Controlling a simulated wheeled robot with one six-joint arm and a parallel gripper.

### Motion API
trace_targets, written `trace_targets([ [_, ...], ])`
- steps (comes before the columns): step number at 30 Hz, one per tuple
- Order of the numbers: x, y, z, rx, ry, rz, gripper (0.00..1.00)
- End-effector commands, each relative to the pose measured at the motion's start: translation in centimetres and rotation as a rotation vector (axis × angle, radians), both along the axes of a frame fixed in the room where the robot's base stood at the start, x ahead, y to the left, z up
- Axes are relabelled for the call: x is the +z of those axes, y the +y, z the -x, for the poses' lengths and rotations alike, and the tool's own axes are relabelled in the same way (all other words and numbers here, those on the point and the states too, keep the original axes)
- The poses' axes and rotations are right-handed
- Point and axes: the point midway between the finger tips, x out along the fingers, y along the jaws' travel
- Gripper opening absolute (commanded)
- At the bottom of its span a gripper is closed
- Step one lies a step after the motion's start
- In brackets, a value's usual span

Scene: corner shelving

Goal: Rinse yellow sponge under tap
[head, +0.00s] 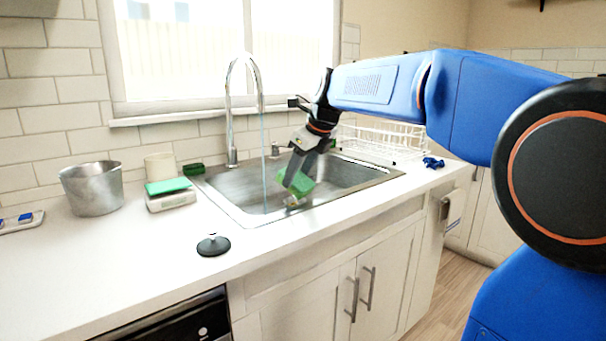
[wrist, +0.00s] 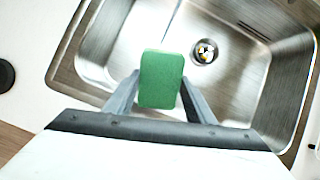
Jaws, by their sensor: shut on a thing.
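My gripper (head: 293,185) is shut on a sponge (head: 302,183) and holds it tilted over the sink basin (head: 235,187). The sponge's face looks green in both views, also in the wrist view (wrist: 161,80); I see no clear yellow face. The chrome tap (head: 230,110) runs a thin water stream (head: 264,150) into the basin. In the head view the stream falls left of the sponge, apart from it. In the wrist view the stream (wrist: 173,27) shows just beyond the sponge's top edge.
A metal pot (head: 92,190), a white cup (head: 159,167), a green-topped white block (head: 171,201) and a small green item (head: 194,169) stand left of the sink. A black lid-like disc (head: 213,245) lies on the counter front. A dish rack (head: 385,140) stands right.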

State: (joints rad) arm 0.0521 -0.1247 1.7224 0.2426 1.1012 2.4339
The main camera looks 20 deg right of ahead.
Motion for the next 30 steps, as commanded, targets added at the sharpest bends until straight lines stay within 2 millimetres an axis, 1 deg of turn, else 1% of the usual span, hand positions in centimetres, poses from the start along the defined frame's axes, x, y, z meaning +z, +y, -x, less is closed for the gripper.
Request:
trace_targets([
  [30, -1.7, 3.2, -7.4, 0.001, 0.001, 0.001, 0.26],
])
